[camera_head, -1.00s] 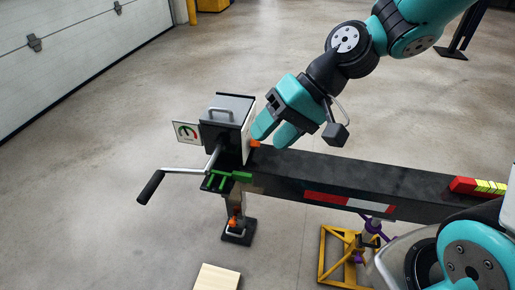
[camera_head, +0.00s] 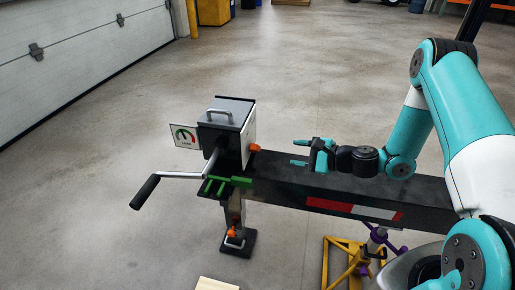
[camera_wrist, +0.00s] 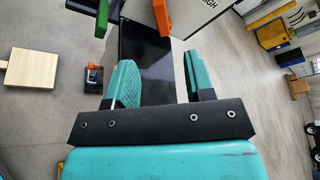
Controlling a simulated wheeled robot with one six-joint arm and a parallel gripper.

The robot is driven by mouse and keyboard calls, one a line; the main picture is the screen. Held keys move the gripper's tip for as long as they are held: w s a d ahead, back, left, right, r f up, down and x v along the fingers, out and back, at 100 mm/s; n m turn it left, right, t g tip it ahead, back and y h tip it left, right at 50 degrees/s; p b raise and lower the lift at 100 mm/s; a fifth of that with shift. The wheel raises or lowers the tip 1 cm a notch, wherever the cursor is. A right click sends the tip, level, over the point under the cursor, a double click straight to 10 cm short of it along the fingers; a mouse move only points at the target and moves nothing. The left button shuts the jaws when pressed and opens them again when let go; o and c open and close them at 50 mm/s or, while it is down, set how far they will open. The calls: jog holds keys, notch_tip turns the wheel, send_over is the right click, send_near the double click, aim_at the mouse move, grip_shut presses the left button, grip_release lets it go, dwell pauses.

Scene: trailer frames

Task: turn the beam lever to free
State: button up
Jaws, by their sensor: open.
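The orange lever (camera_head: 254,148) sticks out from the right side of the grey box (camera_head: 226,128) at the beam's left end. In the wrist view the orange lever (camera_wrist: 162,16) shows at the top, ahead of the gap between my fingers, by a white panel with the partly cut-off letters "IGH". My gripper (camera_head: 299,153) is to the right of the lever, above the black beam (camera_head: 420,194), with its fingers pointing left at the box. My gripper (camera_wrist: 162,82) is open and empty, apart from the lever. The lever's full setting is not readable.
A crank handle (camera_head: 146,190) juts left from the box. Green bars (camera_head: 215,185) sit below it. A gauge sign (camera_head: 186,136) stands at the box's left. A yellow frame (camera_head: 345,262) is under the beam. A wooden board (camera_wrist: 32,70) lies on the open floor.

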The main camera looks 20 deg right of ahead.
aim_at(257, 148)
jog(key=x, duration=1.4)
jog(key=shift+w+a, duration=0.2)
jog(key=shift+a, duration=0.05)
grip_shut()
